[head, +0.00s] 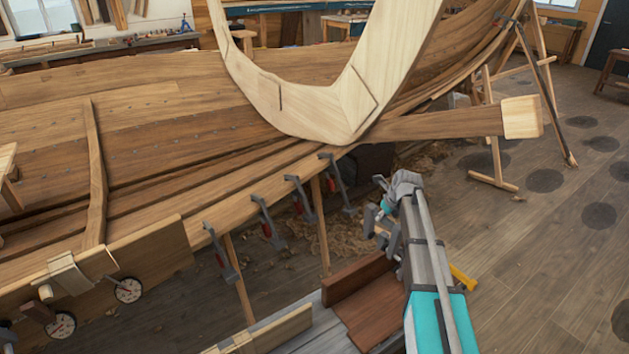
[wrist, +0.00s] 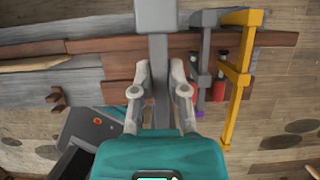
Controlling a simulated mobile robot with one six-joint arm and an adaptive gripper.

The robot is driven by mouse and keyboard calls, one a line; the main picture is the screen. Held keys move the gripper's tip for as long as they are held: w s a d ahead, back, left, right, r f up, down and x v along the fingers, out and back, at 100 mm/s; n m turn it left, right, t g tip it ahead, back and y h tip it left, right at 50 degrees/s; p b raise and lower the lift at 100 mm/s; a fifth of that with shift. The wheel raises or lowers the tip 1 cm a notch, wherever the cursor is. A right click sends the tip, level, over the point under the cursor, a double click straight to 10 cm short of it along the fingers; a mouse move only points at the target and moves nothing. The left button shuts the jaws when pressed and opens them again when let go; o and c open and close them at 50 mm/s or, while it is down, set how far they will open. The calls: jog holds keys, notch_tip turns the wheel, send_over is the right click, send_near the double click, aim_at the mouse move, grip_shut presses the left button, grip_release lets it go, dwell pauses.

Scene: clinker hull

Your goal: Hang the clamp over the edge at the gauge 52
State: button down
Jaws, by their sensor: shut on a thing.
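My gripper (wrist: 158,92) is shut on the grey bar of a clamp (wrist: 155,20), whose blocky head points away from me in the wrist view. In the head view my gripper (head: 392,208) is right of the hull's plank edge, apart from it, above a brown wooden surface; the held clamp (head: 381,240) shows only partly there. Two round dial gauges sit low at left: one (head: 128,290) at the end of a board along the edge, another (head: 61,325) nearer. Their numbers are too small to read, so I cannot tell which is 52.
Several grey clamps with red handles (head: 268,224) hang along the plank edge (head: 200,214). A yellow clamp (wrist: 238,75) and another grey clamp (wrist: 207,50) lie beside my gripper. A large curved wooden frame (head: 270,110) rises over the hull.

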notch_tip(320, 180, up, 11)
jog(key=p, duration=1.1)
jog(key=shift+s, duration=0.15)
